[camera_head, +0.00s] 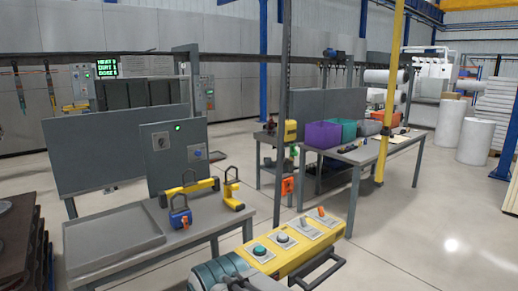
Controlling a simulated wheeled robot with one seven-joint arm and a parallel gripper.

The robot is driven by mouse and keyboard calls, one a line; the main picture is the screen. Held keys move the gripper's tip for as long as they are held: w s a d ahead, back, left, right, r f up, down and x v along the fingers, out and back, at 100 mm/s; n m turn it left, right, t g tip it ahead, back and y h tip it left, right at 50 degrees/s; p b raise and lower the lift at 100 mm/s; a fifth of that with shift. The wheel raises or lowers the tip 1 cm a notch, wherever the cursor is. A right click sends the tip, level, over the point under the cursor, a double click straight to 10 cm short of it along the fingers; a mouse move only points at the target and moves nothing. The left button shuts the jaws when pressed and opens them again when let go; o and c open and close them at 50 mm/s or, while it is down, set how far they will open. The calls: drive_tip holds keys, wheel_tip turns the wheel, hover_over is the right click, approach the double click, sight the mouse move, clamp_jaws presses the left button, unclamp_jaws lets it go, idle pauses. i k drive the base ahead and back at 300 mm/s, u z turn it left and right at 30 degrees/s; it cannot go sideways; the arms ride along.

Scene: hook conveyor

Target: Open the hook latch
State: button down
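A yellow and black hook-like fitting (232,190) stands on the right of the grey workbench (125,265). A yellow bar-shaped piece (187,193) lies to its left. An orange piece (287,187) is at the dark upright post (284,130). I cannot tell which of these bears the hook latch, nor whether a latch is open or shut. I cannot make out my gripper in this view.
A yellow control box (290,250) with buttons and switches is in front, beside a grey-green ribbed cylinder (206,274). A shallow grey tray (110,238) takes up the bench's left. A second table (350,155) holds purple and green bins.

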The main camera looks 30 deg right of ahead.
sight(296, 154)
drive_tip(key=i, duration=1.95)
drive_tip(key=z, duration=2)
drive_tip(key=i, duration=0.7)
drive_tip(key=u, duration=0.75)
